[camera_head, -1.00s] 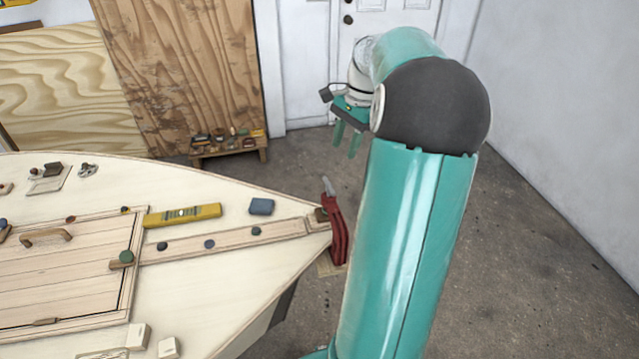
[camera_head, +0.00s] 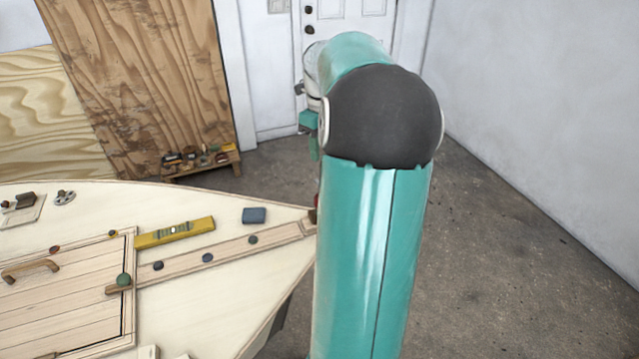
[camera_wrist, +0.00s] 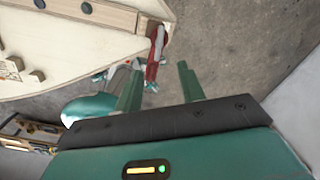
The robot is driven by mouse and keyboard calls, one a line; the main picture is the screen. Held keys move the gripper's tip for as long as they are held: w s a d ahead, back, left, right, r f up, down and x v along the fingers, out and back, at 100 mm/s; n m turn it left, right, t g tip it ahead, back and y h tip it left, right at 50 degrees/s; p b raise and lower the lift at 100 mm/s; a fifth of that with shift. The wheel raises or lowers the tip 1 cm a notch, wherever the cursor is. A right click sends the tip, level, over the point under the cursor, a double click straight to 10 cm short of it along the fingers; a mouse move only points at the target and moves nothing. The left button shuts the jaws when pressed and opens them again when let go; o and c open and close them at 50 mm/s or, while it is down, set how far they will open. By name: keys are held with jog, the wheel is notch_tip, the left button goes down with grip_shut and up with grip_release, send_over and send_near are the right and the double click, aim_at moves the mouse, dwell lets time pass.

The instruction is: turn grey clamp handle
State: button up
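A red clamp (camera_wrist: 153,66) sits at the pointed tip of the pale plywood hull (camera_wrist: 75,42) in the wrist view. A pale grey piece shows at its lower end, but it is too small to tell its exact angle. In the head view only a red sliver of the clamp (camera_head: 317,202) shows beside my arm; its handle is hidden. My gripper (camera_wrist: 160,68) is open and empty, its two green fingers well apart. The clamp appears between the fingers in the picture; I see no contact. In the head view my arm mostly hides the gripper.
A yellow level (camera_head: 175,232), a blue block (camera_head: 254,215) and a hatch with a wooden handle (camera_head: 30,267) lie on the hull. A low wooden bench (camera_head: 203,167) with small items stands behind. The concrete floor (camera_head: 510,230) at right is clear.

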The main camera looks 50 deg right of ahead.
notch_tip(320, 180, down, 12)
jog(key=shift+r, duration=0.1)
jog(key=shift+c, duration=0.2)
grip_shut()
